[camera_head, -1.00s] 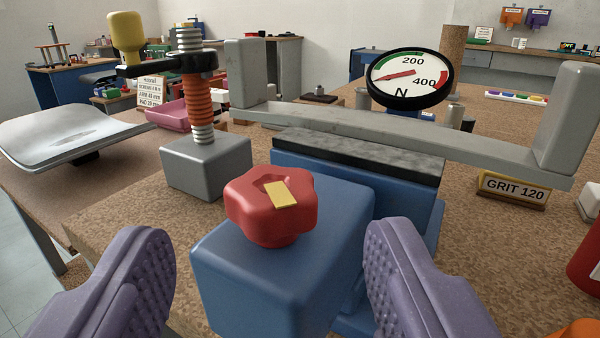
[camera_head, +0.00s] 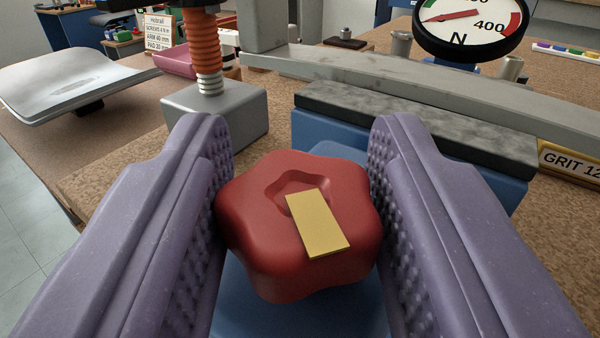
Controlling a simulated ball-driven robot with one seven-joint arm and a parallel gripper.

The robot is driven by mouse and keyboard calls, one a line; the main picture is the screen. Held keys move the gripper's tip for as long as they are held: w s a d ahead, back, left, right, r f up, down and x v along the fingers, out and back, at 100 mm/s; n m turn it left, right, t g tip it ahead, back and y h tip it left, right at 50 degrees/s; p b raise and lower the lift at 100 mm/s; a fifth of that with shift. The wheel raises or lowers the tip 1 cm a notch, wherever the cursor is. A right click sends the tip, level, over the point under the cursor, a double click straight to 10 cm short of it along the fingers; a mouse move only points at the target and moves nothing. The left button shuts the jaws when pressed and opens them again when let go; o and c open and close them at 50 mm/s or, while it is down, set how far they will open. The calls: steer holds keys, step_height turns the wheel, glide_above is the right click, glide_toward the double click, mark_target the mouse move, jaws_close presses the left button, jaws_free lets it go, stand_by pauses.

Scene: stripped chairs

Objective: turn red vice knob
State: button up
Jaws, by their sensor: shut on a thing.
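The red vice knob (camera_head: 262,222) is a lobed knob with a yellow bar mark on its top, the mark slanting down to the right. It sits on the blue vice body (camera_head: 240,312), which is mostly hidden below it. My gripper (camera_head: 298,205) has two purple studded fingers, one on each side of the knob. It is shut on the knob, with the pads against its left and right sides. The vice's dark grey jaw (camera_head: 420,128) lies just behind the knob.
A grey metal bar (camera_head: 420,92) crosses behind the vice. A round force gauge (camera_head: 465,30) stands behind it, its needle left of 400. A grey block (camera_head: 232,112) with an orange spring stands back left. A pale chair seat (camera_head: 70,75) is at far left. A GRIT 120 sign (camera_head: 572,160) is right.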

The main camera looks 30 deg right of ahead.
steer(key=n+t+y+b, duration=0.1)
steer(key=n+y, duration=0.1)
steer(key=y, duration=0.1)
steer(key=n+t+y+b, duration=0.1)
steer(key=n+y, duration=0.1)
steer(key=y, duration=0.1)
steer(key=shift+d+f+t+b, duration=0.1)
steer(key=shift+d+t+b, duration=0.05)
steer(key=shift+t+b, duration=0.15)
steer(key=shift+n+y, duration=1.35)
steer(key=shift+y, duration=0.65)
steer(key=shift+n+y, duration=1.35)
steer(key=shift+y, duration=0.65)
steer(key=shift+r, duration=0.2)
steer(key=o, duration=1)
steer(key=shift+d, duration=0.1)
steer(key=shift+c, duration=0.2)
steer(key=shift+f, duration=0.1)
steer(key=shift+s, duration=0.15)
